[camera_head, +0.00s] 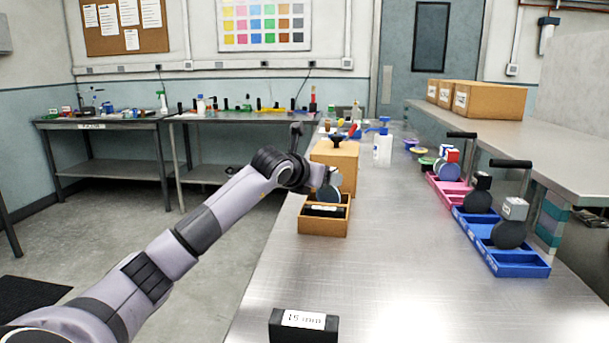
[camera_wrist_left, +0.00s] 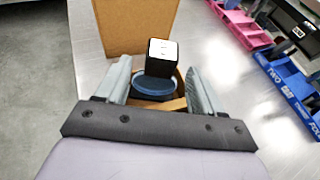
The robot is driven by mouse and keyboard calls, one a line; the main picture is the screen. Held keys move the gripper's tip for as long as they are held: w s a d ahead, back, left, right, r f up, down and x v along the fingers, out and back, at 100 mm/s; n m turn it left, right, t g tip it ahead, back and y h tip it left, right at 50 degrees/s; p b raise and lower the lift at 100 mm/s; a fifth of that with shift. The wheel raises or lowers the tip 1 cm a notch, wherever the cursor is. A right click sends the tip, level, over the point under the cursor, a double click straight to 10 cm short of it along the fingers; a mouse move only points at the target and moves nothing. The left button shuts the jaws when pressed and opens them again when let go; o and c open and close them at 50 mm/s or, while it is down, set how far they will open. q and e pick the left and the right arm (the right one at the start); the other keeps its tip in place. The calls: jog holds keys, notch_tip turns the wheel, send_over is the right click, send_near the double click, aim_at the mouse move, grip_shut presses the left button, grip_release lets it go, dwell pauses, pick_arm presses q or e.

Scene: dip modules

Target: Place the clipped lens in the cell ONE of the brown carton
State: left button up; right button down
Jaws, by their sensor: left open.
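The brown carton (camera_head: 322,228) is a small open tray with divided cells on the bench's left side. A lens with a blue-grey disc (camera_head: 329,192) stands at its far end, just below my left gripper (camera_head: 312,178). In the left wrist view, a black clip block with a white-labelled top (camera_wrist_left: 162,55) rises over the blue disc (camera_wrist_left: 154,88), between the spread fingers of my open left gripper (camera_wrist_left: 158,68). Part of the carton's rim (camera_wrist_left: 168,105) shows below the disc. The carton's cell labels are unreadable or hidden. My right gripper is not in view.
A taller brown box (camera_head: 336,160) stands right behind the carton. Blue (camera_head: 518,263) and pink (camera_head: 447,187) trays with upright discs line the right side. A black block labelled 15 mm (camera_head: 303,326) sits at the front edge. The bench middle is clear.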

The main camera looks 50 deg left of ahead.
pick_arm(q)
jog(key=b+v, duration=0.2)
jog(key=v, duration=0.7)
jog(key=shift+s+b, duration=0.25)
jog(key=shift+b, duration=0.05)
jog(key=shift+d+r, duration=0.1)
jog(key=shift+d, duration=0.05)
